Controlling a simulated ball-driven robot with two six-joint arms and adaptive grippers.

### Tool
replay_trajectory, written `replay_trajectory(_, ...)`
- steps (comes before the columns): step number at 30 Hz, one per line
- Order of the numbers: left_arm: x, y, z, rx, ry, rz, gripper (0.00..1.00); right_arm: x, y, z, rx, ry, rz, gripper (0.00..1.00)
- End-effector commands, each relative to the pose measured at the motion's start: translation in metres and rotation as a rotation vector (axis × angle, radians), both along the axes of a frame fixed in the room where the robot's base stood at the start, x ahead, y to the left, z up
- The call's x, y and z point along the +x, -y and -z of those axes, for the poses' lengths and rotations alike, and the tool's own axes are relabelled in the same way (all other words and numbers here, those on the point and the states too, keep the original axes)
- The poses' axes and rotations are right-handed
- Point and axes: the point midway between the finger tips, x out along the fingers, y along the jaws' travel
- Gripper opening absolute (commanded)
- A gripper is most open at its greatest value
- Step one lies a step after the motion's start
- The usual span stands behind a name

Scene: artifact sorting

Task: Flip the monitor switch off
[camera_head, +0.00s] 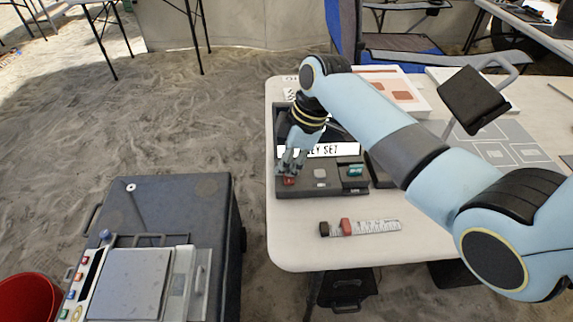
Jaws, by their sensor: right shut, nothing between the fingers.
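My right gripper (290,162) is shut with nothing between its fingers. It points down at the left part of a dark grey device (308,190) on the white table. A small red switch (289,181) on this device lies right below the fingertips; I cannot tell whether they touch. A pale grey button (320,174) and a teal piece (355,170) sit to the right of the red switch. A white label (335,150) ending in "EY SET" is partly hidden behind the gripper. The monitor screen is mostly covered by my right arm. My left gripper is not in view.
A ruler (372,227) with a red and a black block lies at the table's front. A dark case (190,205) with a scale-like unit (135,282) stands left. A blue chair (345,30) stands behind. The table's front left is clear.

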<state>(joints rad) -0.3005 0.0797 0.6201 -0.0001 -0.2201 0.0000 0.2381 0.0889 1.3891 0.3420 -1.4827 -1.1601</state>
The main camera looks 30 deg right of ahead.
Motion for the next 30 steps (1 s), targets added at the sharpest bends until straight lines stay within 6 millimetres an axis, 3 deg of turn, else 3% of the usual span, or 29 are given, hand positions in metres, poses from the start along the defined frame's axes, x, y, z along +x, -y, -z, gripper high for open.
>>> replay_trajectory(7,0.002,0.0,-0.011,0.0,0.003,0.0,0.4,0.001,-0.001,-0.01,0.001,0.001,0.002,0.0)
replay_trajectory(15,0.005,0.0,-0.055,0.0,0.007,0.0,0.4,0.002,-0.001,-0.053,0.0,0.003,0.01,0.0)
replay_trajectory(24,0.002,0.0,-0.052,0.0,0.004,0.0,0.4,-0.022,0.01,-0.108,-0.002,0.003,0.009,0.0)
replay_trajectory(30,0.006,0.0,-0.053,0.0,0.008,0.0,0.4,-0.03,0.013,-0.128,-0.001,0.001,0.01,0.0)
